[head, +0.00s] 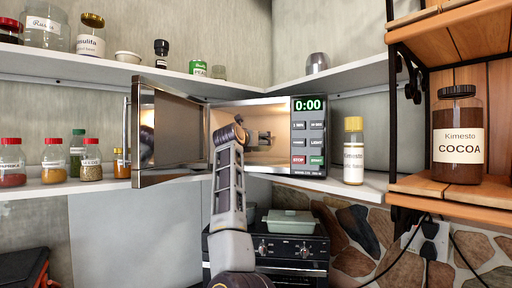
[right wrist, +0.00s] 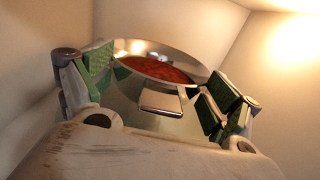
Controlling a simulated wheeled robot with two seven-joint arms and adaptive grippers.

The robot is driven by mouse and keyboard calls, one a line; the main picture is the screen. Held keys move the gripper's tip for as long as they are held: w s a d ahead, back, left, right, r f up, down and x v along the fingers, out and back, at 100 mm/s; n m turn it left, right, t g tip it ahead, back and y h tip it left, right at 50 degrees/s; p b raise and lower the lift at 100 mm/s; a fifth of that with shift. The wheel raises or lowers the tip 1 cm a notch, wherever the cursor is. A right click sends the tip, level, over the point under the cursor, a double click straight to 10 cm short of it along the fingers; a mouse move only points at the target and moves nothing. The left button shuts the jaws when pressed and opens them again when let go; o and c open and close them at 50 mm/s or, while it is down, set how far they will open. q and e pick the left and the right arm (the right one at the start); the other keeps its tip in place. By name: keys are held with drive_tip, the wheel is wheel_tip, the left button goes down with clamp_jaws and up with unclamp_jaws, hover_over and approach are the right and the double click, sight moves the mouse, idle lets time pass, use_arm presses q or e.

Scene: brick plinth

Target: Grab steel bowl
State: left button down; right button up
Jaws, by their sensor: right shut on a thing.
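The steel bowl (right wrist: 124,92) shows in the right wrist view, shiny and round, with red food inside. My right gripper (right wrist: 160,82) has a green-padded finger on each side of it and is shut on the bowl. In the head view my right arm reaches into the open microwave (head: 308,138), and the right gripper (head: 263,138) is inside its lit cavity. The bowl is not clearly visible in the head view, where the arm and cavity edge cover much of the inside. My left gripper is not in view.
The microwave door (head: 172,132) stands open at the left of my arm. Spice jars (head: 54,161) line the shelf further left. A yellow-capped bottle (head: 353,152) stands right of the microwave, and a cocoa jar (head: 458,138) on the wooden rack. A stove (head: 290,247) is below.

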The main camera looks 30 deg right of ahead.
drive_tip(key=shift+s+r, duration=0.1)
drive_tip(key=shift+r, duration=1.85)
drive_tip(key=shift+b+v, duration=0.55)
drive_tip(key=shift+v, duration=0.75)
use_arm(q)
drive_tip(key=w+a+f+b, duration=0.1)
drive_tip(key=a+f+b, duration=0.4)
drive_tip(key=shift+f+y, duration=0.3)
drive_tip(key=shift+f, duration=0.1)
use_arm(e)
drive_tip(key=s+d+v, duration=0.1)
drive_tip(key=s+v, duration=0.1)
drive_tip(key=v, duration=1.4)
drive_tip(key=shift+s, duration=0.3)
